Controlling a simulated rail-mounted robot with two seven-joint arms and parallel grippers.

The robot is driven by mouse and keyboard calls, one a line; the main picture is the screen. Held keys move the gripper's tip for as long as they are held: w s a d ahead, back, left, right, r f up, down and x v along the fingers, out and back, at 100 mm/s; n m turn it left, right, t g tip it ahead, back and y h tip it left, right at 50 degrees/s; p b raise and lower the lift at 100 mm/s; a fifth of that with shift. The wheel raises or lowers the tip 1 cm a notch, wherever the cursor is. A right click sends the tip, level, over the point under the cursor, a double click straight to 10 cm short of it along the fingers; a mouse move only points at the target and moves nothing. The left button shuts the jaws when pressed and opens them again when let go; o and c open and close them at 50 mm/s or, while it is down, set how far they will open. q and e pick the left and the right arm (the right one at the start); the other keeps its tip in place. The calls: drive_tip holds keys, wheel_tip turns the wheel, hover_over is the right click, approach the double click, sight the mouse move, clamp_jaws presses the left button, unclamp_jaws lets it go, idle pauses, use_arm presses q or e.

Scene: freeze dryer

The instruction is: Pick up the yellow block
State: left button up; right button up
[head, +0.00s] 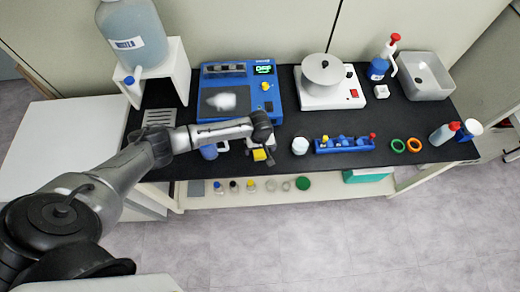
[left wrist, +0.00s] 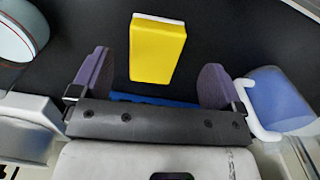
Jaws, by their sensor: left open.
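The yellow block (head: 259,155) is on the black bench top near its front edge, below my left gripper (head: 260,150) in the head view. In the left wrist view the yellow block (left wrist: 157,52) shows a yellow face with a white end. My left gripper (left wrist: 155,70) is open, with one purple finger on each side of the block's line and clear gaps between. The block appears mostly beyond the fingertips. Its contact with the bench is hard to make out. My right gripper is in neither view.
A blue mug with a white handle (left wrist: 280,100) stands close beside one finger. A white round container (head: 300,146) and a blue rack (head: 344,144) are to the right. A blue device (head: 236,90) stands behind. The bench's front edge is close.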

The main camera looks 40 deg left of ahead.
sight(261, 151)
use_arm(q)
drive_tip(key=f, duration=0.4)
drive_tip(key=shift+w+a+b, duration=0.1)
drive_tip(key=shift+w+b, duration=0.3)
drive_tip(key=shift+f, duration=0.6)
drive_tip(key=c, duration=1)
